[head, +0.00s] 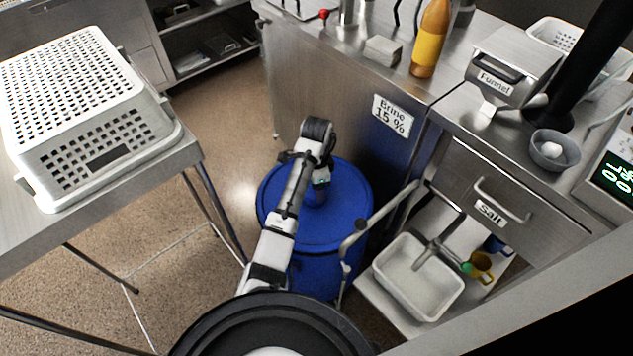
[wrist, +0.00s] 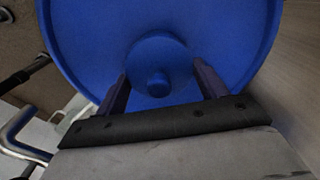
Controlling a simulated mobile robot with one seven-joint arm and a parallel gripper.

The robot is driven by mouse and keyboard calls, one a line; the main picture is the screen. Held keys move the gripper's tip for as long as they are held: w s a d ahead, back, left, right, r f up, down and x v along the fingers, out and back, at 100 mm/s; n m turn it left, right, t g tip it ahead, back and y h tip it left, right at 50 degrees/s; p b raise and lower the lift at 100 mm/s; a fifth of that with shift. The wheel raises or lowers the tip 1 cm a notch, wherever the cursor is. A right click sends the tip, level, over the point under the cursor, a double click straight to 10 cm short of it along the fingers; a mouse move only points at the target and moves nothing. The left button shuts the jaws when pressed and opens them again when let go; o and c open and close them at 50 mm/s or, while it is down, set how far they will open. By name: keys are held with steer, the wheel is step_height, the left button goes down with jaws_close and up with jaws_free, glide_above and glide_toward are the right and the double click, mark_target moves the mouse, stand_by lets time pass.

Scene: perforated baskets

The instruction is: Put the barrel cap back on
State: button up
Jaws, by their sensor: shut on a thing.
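The blue barrel (head: 335,235) stands on the floor below the steel counter; its round blue top also fills the wrist view (wrist: 85,35). The barrel cap (wrist: 158,58) is a smaller blue disc with a round knob, over the middle of the barrel top. My gripper (wrist: 162,80) has one finger on each side of the cap and is shut on it. I cannot tell whether the cap is seated or slightly above the top. In the head view my gripper (head: 319,188) is over the barrel top, and my arm partly hides the cap and barrel.
A white perforated basket (head: 85,120) sits upside down on the left table. The counter's "Brine 15 %" panel (head: 393,115) stands close behind the barrel. A white tray (head: 418,277) lies lower right. Open floor lies left.

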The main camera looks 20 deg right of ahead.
steer(key=o, duration=1.1)
steer(key=shift+o, duration=0.5)
steer(key=shift+r, duration=0.1)
steer(key=shift+r+p, duration=3.45)
jaws_close()
